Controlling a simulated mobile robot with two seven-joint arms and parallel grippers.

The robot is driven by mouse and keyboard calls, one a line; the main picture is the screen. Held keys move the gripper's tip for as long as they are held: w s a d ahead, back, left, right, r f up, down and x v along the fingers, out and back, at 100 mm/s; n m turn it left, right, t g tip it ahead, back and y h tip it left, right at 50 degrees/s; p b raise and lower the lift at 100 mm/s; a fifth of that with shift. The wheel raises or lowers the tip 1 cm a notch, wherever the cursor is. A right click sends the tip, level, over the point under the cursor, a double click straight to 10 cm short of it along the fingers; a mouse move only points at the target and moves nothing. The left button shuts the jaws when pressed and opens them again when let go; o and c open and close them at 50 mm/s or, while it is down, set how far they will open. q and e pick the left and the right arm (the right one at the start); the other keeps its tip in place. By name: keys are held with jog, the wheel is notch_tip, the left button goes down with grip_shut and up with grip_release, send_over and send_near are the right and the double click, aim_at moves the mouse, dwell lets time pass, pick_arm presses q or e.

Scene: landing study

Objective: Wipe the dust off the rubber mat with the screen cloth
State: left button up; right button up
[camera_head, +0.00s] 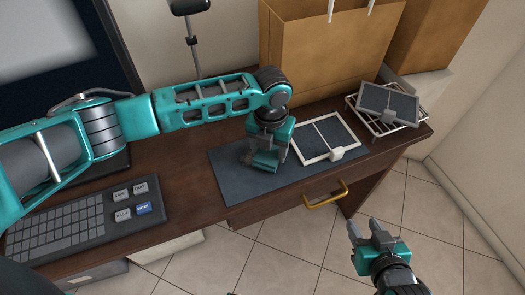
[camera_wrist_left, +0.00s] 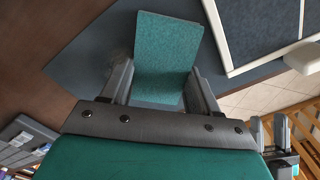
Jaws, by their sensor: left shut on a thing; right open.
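The rubber mat (camera_head: 228,179) is a dark grey-blue sheet lying flat on the brown desk; it also shows in the left wrist view (camera_wrist_left: 85,63). My left gripper (camera_head: 266,150) is over the left part of the mat, pointing down. It is shut on the teal screen cloth (camera_wrist_left: 166,48), a folded pad that shows small in the head view (camera_head: 263,163). I cannot tell whether the cloth touches the mat. A faint greyish patch beside the left finger may be dust. My right gripper (camera_head: 366,226) is open and empty, in front of the desk above the tiled floor.
A white-framed dark panel (camera_head: 318,134) lies on the mat's right part, close to my left gripper. A wire rack (camera_head: 404,126) with another panel is at the right. A keyboard (camera_head: 60,228) is at the left. Paper bags (camera_head: 310,55) stand behind. A drawer handle (camera_head: 326,197) juts out in front.

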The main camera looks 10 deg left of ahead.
aim_at(256, 156)
pick_arm(q)
jog(key=shift+w+d, duration=0.2)
jog(key=shift+d, duration=0.25)
jog(key=shift+r+p, duration=0.1)
jog(key=shift+p, duration=0.3)
jog(key=shift+s+a+r+p, duration=0.1)
jog(key=shift+s+a+p, duration=0.2)
jog(key=shift+a+p, duration=0.2)
jog(key=shift+s+a+r+p, duration=0.1)
jog(key=shift+s+a+p, duration=0.15)
jog(key=shift+a+p, duration=0.25)
jog(key=shift+s+a+f+p, duration=0.1)
jog(key=shift+s+a+p, duration=0.5)
jog(key=shift+a+p, duration=0.25)
jog(key=shift+s+a+f, duration=0.15)
jog(key=shift+s+a, duration=0.15)
jog(key=shift+a, duration=0.05)
jog(key=shift+s+a+f, duration=0.15)
jog(key=shift+s+a, duration=0.25)
jog(key=shift+a, duration=0.15)
jog(key=shift+s+a+f, duration=0.1)
jog(key=shift+s+a, duration=0.25)
jog(key=shift+a, duration=0.2)
notch_tip(256, 156, up, 7)
